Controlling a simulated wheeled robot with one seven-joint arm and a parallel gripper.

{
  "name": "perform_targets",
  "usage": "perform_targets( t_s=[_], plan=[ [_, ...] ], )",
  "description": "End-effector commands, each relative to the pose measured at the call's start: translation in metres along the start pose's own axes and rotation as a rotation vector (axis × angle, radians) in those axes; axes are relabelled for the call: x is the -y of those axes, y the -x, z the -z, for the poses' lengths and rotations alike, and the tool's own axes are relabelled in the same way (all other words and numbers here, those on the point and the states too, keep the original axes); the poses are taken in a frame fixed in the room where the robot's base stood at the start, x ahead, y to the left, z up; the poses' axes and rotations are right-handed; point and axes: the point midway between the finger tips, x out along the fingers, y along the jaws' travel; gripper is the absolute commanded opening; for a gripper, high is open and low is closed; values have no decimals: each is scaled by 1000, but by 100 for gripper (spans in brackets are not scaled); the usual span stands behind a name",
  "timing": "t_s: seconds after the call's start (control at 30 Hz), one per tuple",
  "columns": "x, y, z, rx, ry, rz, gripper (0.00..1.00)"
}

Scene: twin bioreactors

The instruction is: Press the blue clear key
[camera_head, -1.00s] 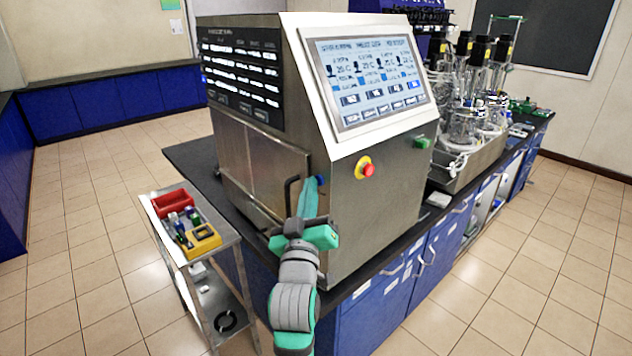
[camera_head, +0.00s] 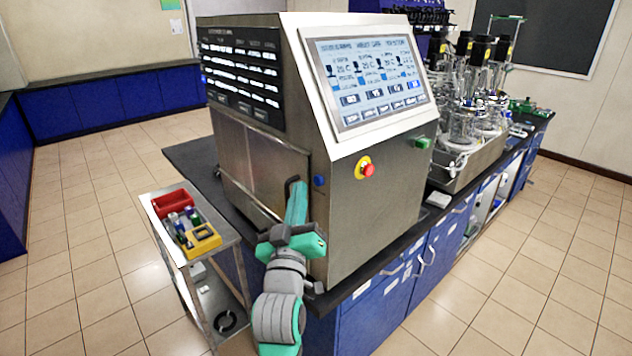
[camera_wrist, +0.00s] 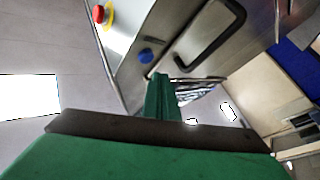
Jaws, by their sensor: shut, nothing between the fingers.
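The blue clear key (camera_head: 319,181) is a small round blue button low on the steel cabinet's front, near its left corner. It also shows in the wrist view (camera_wrist: 146,56), just beyond my fingertips and slightly to their left. My gripper (camera_head: 298,186) has green fingers, shut and empty, pointing up beside the cabinet corner. In the head view the fingertips lie left of the key, apart from it in the picture. In the wrist view the fingertips (camera_wrist: 160,80) stand below the key with a small gap. Whether the key is pushed in cannot be told.
A red stop button on a yellow base (camera_head: 365,168) and a green switch (camera_head: 422,143) sit right of the key. A dark door handle (camera_wrist: 212,38) is close to my fingers. A trolley (camera_head: 228,236) with red and yellow trays stands left. The floor is open.

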Motion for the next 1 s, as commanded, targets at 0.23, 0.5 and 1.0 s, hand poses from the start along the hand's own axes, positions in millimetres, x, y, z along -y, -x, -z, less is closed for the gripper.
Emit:
perform_targets(
  t_s=[0.23, 0.5, 1.0],
  plan=[
    [12, 15, 12, -1, -1, 2, 0],
    [18, 25, 19, -1, -2, 0, 0],
    [18, 25, 18, 0, -1, 0, 0]
  ],
)
